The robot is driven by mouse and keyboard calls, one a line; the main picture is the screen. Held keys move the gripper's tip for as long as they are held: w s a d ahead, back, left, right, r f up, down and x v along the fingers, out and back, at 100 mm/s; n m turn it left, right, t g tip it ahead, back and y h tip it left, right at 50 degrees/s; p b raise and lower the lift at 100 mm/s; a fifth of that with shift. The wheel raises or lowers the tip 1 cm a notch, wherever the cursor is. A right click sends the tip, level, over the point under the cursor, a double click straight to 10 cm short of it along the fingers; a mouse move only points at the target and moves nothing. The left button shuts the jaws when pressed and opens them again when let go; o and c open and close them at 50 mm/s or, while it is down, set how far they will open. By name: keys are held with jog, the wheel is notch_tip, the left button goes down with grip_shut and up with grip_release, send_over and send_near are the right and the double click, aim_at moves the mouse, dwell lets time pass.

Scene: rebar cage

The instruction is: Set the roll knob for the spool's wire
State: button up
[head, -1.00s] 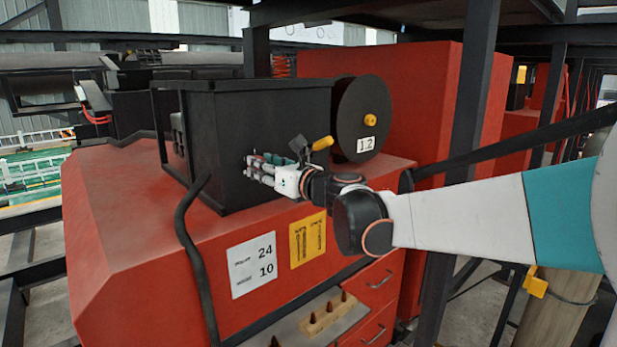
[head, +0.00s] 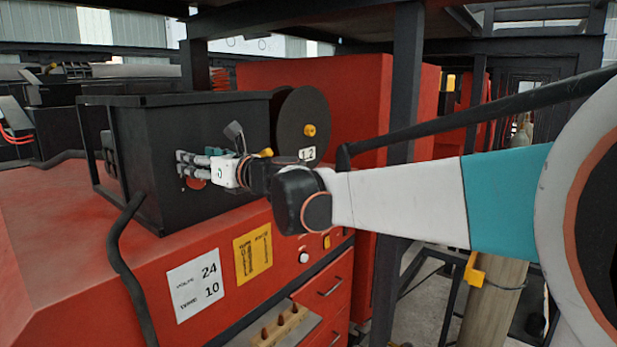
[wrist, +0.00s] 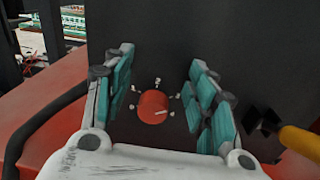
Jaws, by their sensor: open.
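The red roll knob (wrist: 153,107) is on the dark face of the feeder box (wrist: 165,45), with small white marks around it and a light pointer line on its lower right. My gripper (wrist: 160,95) is open, its teal-padded fingers on either side of the knob with gaps to both. In the head view, my gripper (head: 192,165) is at the box's face, and a red edge of the knob (head: 195,183) shows below the fingers. The dark wire spool (head: 302,118), labelled 1.2 with a yellow hub, is at the box's right end.
A yellow-handled lever (wrist: 298,140) is close to the right of my gripper. A black cable (head: 118,250) hangs at the box's left. A white card (head: 195,284) reading 24 and 10 and a yellow card (head: 252,255) are on the red cabinet (head: 90,270).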

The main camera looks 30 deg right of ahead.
jog(key=shift+s+r, duration=0.15)
jog(key=shift+r, duration=2.2)
jog(key=s+a+f+n+g+b, duration=0.2)
jog(key=s+a+f+n+b, duration=0.25)
jog(key=f, duration=0.45)
jog(key=s+a+f+n+g+b, duration=0.2)
jog(key=s+f+n+b, duration=0.1)
jog(key=s+f+n, duration=0.4)
jog(key=s+a+f+n+g+b, duration=0.25)
jog(key=s+f+n+b, duration=0.2)
jog(key=f, duration=0.55)
jog(key=s+d+f+n+g+h+b, duration=0.1)
jog(key=s+d+f+n+h+b, duration=0.1)
jog(key=s+f+n, duration=0.3)
jog(key=s+d+f+n+g+h+b, duration=0.1)
jog(key=s+d+f+n+b, duration=0.3)
jog(key=f, duration=1)
jog(key=s+d+f+n+g+h+b, duration=0.1)
jog(key=s+d+f+n+h+b, duration=0.1)
jog(key=s+f+n, duration=0.5)
notch_tip(320, 180, down, 3)
jog(key=shift+s+d+r+n+h+b, duration=0.2)
jog(key=shift+s+d+n+h+b, duration=0.15)
jog(key=shift+s+h+b, duration=0.5)
